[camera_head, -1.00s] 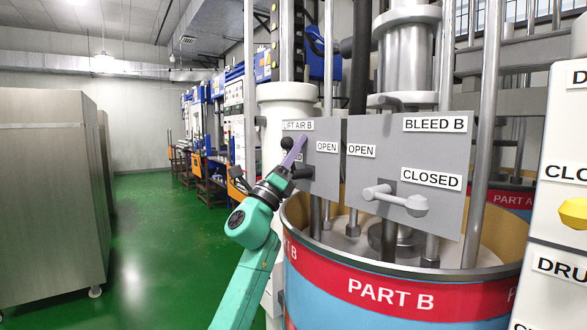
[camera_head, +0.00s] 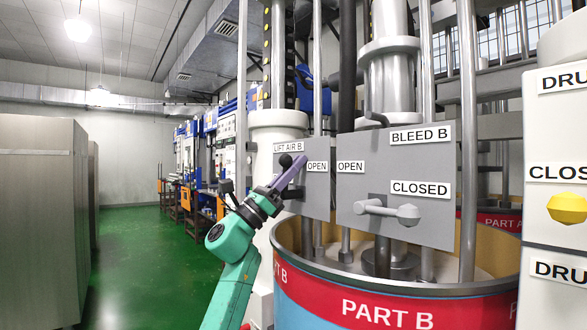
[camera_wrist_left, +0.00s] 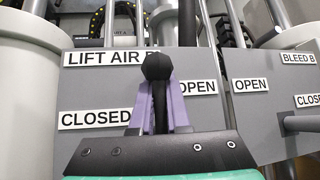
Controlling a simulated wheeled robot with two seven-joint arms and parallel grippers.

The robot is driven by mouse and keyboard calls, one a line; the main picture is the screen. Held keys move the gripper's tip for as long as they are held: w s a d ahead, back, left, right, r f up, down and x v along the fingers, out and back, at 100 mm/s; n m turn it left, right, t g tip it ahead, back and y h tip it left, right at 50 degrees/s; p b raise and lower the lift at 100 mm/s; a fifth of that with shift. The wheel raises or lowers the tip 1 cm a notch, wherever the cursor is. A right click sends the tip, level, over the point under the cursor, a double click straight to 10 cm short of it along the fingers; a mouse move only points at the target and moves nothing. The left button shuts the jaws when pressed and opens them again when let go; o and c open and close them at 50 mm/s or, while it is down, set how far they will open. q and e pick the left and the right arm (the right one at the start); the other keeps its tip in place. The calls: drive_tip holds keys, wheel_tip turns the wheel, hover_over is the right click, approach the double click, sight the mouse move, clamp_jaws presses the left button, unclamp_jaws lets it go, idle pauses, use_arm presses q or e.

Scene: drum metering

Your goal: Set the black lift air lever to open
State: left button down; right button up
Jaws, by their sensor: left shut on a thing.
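The black lift air lever, with its round knob (camera_head: 286,160), sits on the grey panel (camera_head: 318,198) labelled LIFT AIR B. My left gripper (camera_head: 291,172) has its purple fingers at the lever. In the left wrist view the knob (camera_wrist_left: 158,67) stands up between the two fingers (camera_wrist_left: 158,100), which are shut on the black lever. There, the CLOSED label (camera_wrist_left: 95,119) is left of the lever and the OPEN label (camera_wrist_left: 197,87) is right of it. The lever's pivot is hidden by the gripper. My right gripper is not in view.
The BLEED B panel (camera_head: 435,165), with its grey lever (camera_head: 388,210), is just right. The PART B drum (camera_head: 385,312) stands below the panels. A white cabinet (camera_head: 555,130) with a yellow knob (camera_head: 567,208) is at far right. Green floor (camera_head: 140,250) is clear at left.

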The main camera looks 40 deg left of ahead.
use_arm(q)
drive_tip(key=shift+f, duration=0.1)
drive_tip(key=c, duration=0.9)
unclamp_jaws()
drive_tip(key=shift+w, duration=0.1)
drive_tip(key=shift+f, duration=0.1)
drive_tip(key=b+v, duration=0.4)
drive_tip(key=v, duration=1)
drive_tip(key=shift+b, duration=0.3)
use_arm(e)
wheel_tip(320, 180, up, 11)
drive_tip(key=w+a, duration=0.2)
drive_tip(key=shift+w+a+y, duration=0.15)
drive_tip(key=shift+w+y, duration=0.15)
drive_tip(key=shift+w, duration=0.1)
use_arm(q)
drive_tip(key=shift+f, duration=0.1)
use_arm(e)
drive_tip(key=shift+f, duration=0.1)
